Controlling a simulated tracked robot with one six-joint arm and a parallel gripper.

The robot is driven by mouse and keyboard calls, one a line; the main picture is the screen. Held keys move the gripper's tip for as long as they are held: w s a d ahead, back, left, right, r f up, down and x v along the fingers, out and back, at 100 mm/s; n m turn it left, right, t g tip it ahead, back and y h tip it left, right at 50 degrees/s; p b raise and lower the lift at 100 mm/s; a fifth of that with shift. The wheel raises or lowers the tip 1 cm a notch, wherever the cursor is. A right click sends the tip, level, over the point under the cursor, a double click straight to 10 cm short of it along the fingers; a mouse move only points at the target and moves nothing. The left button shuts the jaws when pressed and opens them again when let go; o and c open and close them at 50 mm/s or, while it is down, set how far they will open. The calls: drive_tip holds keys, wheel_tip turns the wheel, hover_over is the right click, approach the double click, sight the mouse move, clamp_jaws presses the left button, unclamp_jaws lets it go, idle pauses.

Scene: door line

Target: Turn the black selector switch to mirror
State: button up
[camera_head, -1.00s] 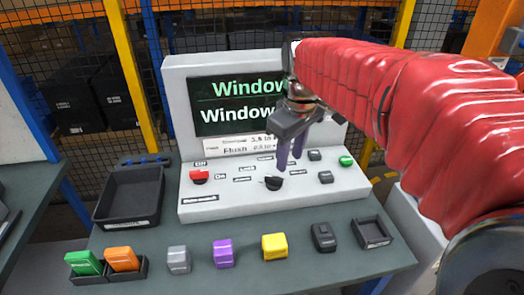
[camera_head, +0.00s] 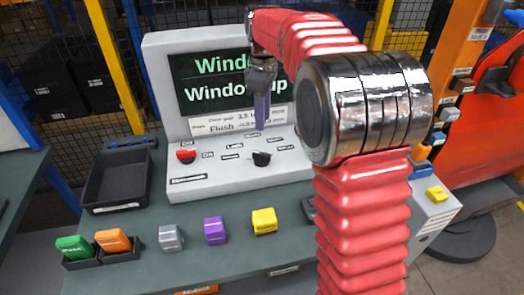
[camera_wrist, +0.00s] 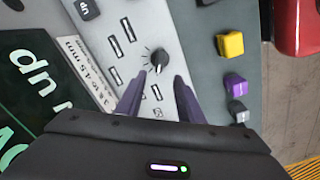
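The black selector switch (camera_head: 261,158) sits on the sloping front of the white control panel (camera_head: 235,180), with small labels around it. Its position is too small to read surely. My gripper (camera_head: 262,120) is above the switch in the head view, its purple fingers pointing down, apart from the panel. In the wrist view the black knob (camera_wrist: 159,60) shows just past and between the fingertips of my gripper (camera_wrist: 160,78). The fingers are spread with nothing between them. The panel's screen (camera_head: 210,90) reads "Window" lines, partly hidden by my arm.
A red switch (camera_head: 185,156) is on the panel's left. The bench holds a dark tray (camera_head: 115,185), green (camera_head: 72,247) and orange (camera_head: 112,240) blocks in a holder, and grey (camera_head: 170,238), purple (camera_head: 214,230) and yellow (camera_head: 263,221) blocks. My arm hides the panel's right side.

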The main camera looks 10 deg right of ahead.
sight(262, 153)
wheel_tip(262, 153, down, 14)
drive_tip(key=shift+r, duration=0.1)
idle(0.9)
drive_tip(key=shift+c, duration=0.6)
clamp_jaws()
drive_tip(key=shift+a, duration=0.1)
